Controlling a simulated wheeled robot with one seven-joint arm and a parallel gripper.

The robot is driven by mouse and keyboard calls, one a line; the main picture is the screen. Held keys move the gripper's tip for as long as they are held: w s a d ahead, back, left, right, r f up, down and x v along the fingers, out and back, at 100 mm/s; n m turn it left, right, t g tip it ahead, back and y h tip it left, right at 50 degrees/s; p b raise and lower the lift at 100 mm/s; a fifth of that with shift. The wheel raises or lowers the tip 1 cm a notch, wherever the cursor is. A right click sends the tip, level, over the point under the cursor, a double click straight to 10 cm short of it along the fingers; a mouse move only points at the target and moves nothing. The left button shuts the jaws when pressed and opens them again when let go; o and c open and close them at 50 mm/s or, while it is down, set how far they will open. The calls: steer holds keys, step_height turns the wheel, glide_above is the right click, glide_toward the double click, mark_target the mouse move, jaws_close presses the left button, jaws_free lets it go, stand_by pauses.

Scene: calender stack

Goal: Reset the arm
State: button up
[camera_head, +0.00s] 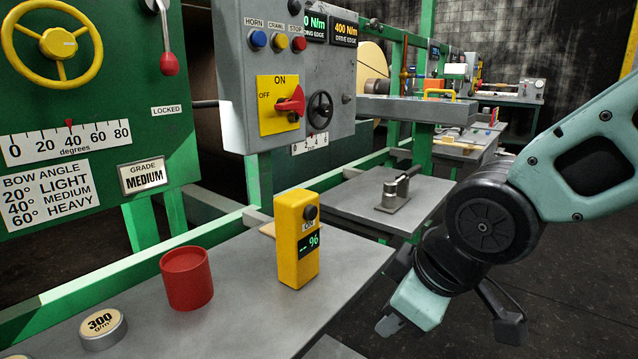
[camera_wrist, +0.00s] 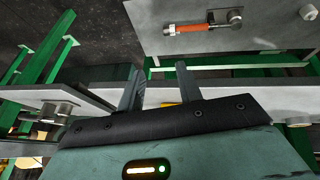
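My gripper (camera_wrist: 160,84) shows two dark fingers standing apart in the wrist view, with nothing held between them. In the head view my arm reaches in from the right edge, bent at the elbow-like joint. The gripper end hangs low, to the right of the grey bench (camera_head: 240,305) and apart from the yellow meter (camera_head: 298,250) standing on it. The fingertips are partly hidden by my wrist there.
A red cup (camera_head: 187,279) and a round 300 g/m² weight (camera_head: 103,329) sit on the near bench. A farther grey table (camera_head: 345,205) holds a small metal device (camera_head: 396,193). Green machine panels (camera_head: 95,100) stand at left. Dark floor is clear at lower right.

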steer(key=s+d+f+m+g+h, duration=0.1)
steer(key=s+d+f+m+g, duration=0.1)
steer(key=s, duration=0.5)
steer(key=s+d+f+m+g+h, duration=0.1)
steer(key=s+d+f+g, duration=0.15)
steer(key=s, duration=0.45)
step_height(320, 180, up, 23)
steer(key=p, duration=2.2)
steer(key=shift+w+a, duration=0.2)
steer(key=shift+a, duration=0.15)
